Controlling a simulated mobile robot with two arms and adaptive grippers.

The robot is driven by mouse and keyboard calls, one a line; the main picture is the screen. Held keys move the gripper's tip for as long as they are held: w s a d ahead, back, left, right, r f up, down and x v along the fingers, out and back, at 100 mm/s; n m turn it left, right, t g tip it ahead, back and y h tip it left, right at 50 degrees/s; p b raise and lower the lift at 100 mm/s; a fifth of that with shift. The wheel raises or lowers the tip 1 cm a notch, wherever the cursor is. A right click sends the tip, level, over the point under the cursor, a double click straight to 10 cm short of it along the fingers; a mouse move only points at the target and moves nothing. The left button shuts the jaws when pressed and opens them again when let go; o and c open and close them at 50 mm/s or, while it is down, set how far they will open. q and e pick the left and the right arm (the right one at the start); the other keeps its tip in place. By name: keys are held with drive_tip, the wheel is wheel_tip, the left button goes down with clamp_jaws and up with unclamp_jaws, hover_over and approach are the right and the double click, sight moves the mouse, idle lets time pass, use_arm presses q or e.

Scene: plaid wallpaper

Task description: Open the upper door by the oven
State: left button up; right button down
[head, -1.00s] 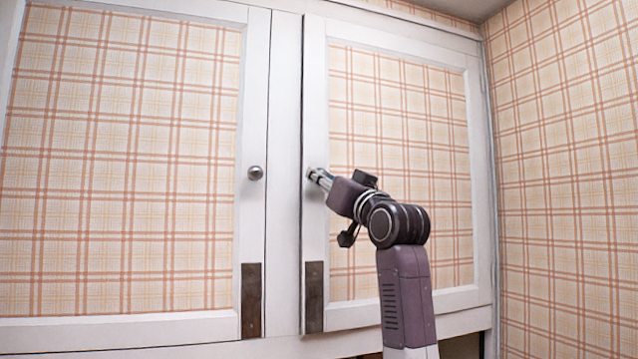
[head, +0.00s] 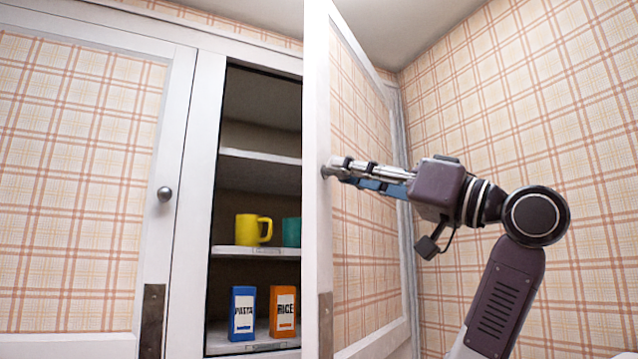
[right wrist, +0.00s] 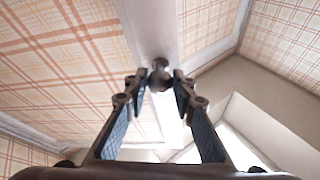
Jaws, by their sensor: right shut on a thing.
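The right upper door (head: 362,190), white-framed with a plaid panel, stands well open, swung out toward me on its right side. My right gripper (head: 330,170) is shut on the door's round knob at the door's free edge. In the right wrist view the knob (right wrist: 160,76) sits between the two fingertips (right wrist: 158,82). The left upper door (head: 80,190) is closed, with its own round metal knob (head: 165,194) free. My left gripper is not in view. No oven is in view.
The open cupboard shows shelves (head: 262,251) with a yellow mug (head: 254,230), a teal mug (head: 291,232), a blue pasta box (head: 242,312) and an orange rice box (head: 283,310). The plaid side wall (head: 540,110) stands to the right of my arm.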

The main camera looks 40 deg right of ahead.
drive_tip(key=s, duration=0.1)
drive_tip(key=s+d, duration=0.1)
drive_tip(key=s, duration=0.1)
drive_tip(key=shift+s+d+r, duration=0.2)
drive_tip(key=shift+d, duration=0.2)
drive_tip(key=c, duration=1.9)
unclamp_jaws()
drive_tip(key=shift+o, duration=1.2)
drive_tip(key=shift+d, duration=0.1)
drive_tip(key=shift+o, duration=0.2)
drive_tip(key=shift+d+f, duration=0.15)
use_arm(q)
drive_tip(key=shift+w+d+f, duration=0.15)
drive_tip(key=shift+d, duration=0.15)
use_arm(e)
wheel_tip(320, 180, up, 10)
